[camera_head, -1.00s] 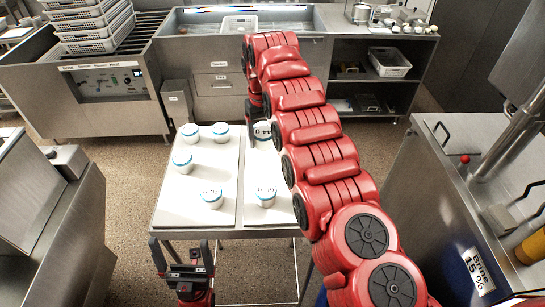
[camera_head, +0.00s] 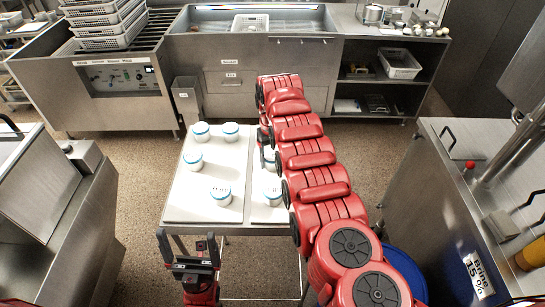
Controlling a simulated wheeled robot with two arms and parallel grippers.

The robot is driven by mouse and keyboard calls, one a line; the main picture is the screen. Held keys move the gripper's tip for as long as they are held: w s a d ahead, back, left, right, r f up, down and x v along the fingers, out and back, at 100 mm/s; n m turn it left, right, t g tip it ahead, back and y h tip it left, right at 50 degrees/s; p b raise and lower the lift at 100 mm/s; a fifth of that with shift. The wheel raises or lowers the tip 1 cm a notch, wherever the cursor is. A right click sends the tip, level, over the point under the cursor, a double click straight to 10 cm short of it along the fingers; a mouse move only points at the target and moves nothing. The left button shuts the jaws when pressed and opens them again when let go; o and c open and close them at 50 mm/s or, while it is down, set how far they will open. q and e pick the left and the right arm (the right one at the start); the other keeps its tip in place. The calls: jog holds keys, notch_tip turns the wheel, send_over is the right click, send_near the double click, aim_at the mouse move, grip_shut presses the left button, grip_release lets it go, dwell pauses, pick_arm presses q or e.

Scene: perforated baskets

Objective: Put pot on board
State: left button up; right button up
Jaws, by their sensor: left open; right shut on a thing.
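Several white pots with blue rims stand on two white boards side by side on a steel table. The left board (camera_head: 210,177) holds several pots, among them a near one (camera_head: 220,195) and a far one (camera_head: 201,131). My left gripper (camera_head: 187,238) is open and empty at the table's front edge.
Steel counters stand close on the left (camera_head: 60,205) and right (camera_head: 440,190). A blue bin (camera_head: 408,268) is on the floor beside my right arm. Stacked white baskets (camera_head: 105,22) and a sink unit (camera_head: 250,50) are at the back.

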aim_at(273, 154)
jog(key=o, duration=1.4)
jog(key=shift+c, duration=0.2)
jog(key=shift+r, duration=0.1)
notch_tip(273, 154, up, 6)
jog(key=b, duration=0.3)
jog(key=shift+r, duration=0.25)
notch_tip(273, 154, up, 5)
jog(key=p, duration=0.3)
jog(key=shift+f, duration=0.2)
jog(key=shift+r+p, duration=0.5)
jog(key=shift+r, duration=0.05)
jog(key=shift+f, duration=0.1)
